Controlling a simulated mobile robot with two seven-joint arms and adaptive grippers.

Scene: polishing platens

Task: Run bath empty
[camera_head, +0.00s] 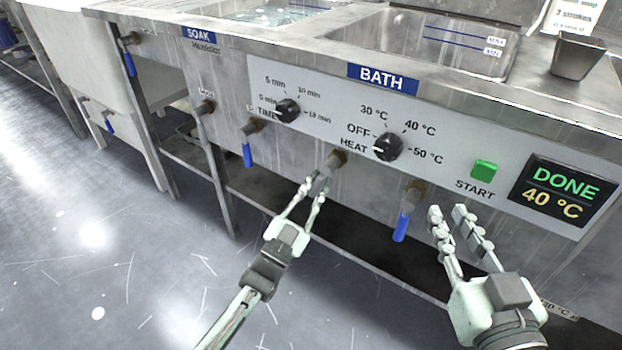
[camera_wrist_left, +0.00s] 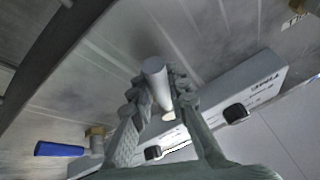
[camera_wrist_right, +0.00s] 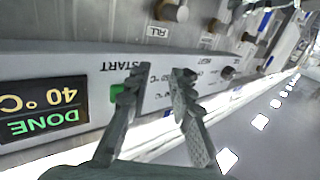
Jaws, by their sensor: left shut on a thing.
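The BATH basin (camera_head: 420,55) is a grey metal tank with blue level lines; I cannot make out any water surface in it. In the left wrist view the fingers (camera_wrist_left: 158,100) are shut on a grey cylindrical valve lever (camera_wrist_left: 156,72). My right gripper (camera_head: 450,212) is open and empty, right of a blue-handled valve (camera_head: 403,225). The display (camera_head: 555,190) reads DONE, 40 °C. The heat knob (camera_head: 387,147) is black; its setting is unclear.
The green START button (camera_head: 484,169) is left of the display. A timer knob (camera_head: 287,110) and another blue-handled valve (camera_head: 248,152) are to the left. The SOAK basin (camera_head: 270,12) holds water. A metal cup (camera_head: 577,55) stands on the rim. The floor in front is free.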

